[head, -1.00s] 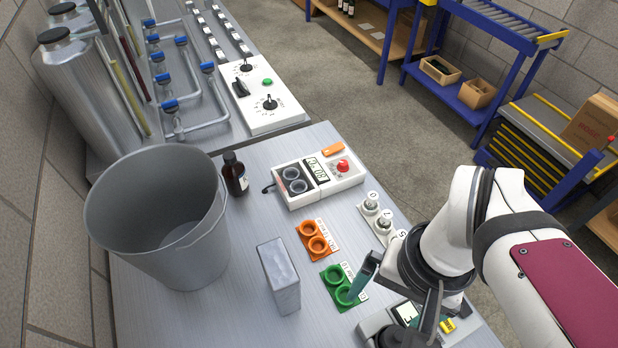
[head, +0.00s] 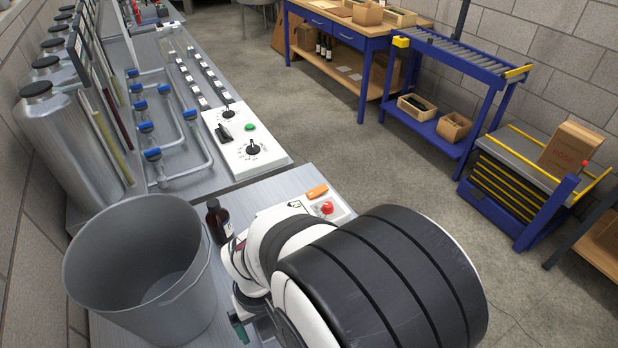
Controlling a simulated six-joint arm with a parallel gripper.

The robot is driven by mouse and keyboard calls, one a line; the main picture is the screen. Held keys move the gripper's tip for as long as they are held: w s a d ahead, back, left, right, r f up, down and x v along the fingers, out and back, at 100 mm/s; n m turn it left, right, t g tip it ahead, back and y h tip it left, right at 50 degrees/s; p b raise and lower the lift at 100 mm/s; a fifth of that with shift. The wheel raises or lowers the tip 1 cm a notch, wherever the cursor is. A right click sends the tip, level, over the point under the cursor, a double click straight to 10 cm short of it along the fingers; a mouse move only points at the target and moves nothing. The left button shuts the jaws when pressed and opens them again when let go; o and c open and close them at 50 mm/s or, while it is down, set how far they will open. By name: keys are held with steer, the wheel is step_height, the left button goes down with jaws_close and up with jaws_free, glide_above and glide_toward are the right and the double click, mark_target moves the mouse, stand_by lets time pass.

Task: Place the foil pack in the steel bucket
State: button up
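The grey steel bucket (head: 178,318) stands upright on the left of the near bench, and the part of its inside that shows is empty. My gripper (head: 240,326) is just right of the bucket, mostly behind my own arm. A teal fingertip shows, but the frame does not show how far apart the fingers are. The foil pack does not show now; my arm covers the part of the bench where it stood. I cannot tell whether it is held.
A dark brown bottle (head: 218,222) stands close behind the bucket's right side. A device with a red knob (head: 326,208) and an orange piece (head: 317,191) shows partly behind my arm. A white control panel (head: 247,143), valves and steel tanks (head: 78,150) line the left.

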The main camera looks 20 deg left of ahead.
steer(key=shift+f, duration=0.75)
jaws_close()
